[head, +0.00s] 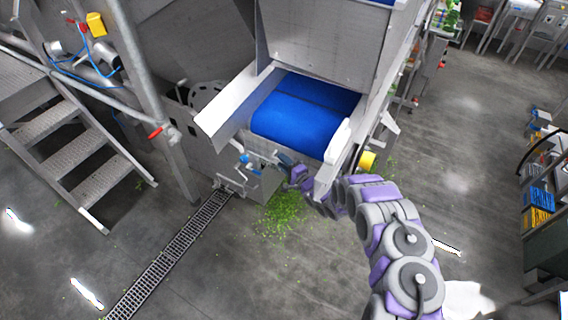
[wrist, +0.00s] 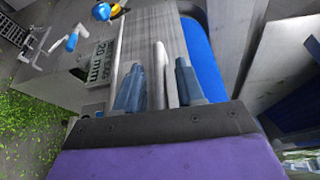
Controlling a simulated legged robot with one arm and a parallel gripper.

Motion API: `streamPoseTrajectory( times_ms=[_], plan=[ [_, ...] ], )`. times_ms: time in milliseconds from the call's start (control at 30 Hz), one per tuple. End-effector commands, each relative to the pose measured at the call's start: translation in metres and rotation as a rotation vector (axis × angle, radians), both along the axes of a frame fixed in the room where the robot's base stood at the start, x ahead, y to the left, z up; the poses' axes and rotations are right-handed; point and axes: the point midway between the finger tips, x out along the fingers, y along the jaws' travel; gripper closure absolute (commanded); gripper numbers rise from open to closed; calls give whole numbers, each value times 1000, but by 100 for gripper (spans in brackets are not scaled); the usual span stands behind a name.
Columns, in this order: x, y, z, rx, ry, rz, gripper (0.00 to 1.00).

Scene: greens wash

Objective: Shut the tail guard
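The tail end of the conveyor, with its blue belt (head: 300,112), is in the middle of the head view. A grey metal plate (wrist: 155,40) beside the belt fills the upper middle of the wrist view; it looks like part of the tail guard, but I cannot tell how far it stands open. My gripper (head: 285,160) is at the belt's lower end, partly hidden by my arm. In the wrist view its two blue-grey fingers (wrist: 158,88) stand apart, with a pale upright bar (wrist: 160,72) between them. I see gaps beside the bar; contact is unclear.
A grey box (head: 260,182) with blue fittings is left of my gripper. Green scraps (head: 283,212) lie on the floor below. A floor drain (head: 170,258) and metal steps (head: 75,150) are at left. The floor at front centre is clear.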

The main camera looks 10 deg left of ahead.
Motion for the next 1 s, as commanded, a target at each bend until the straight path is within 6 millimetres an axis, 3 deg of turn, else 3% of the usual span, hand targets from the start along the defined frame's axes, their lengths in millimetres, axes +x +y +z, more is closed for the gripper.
streamPoseTrajectory(
  times_ms=[367, 1000],
  plan=[
    [-10, -11, 1, -1, 0, 1, 62],
    [-90, -92, 3, -2, 2, -4, 62]
  ],
)
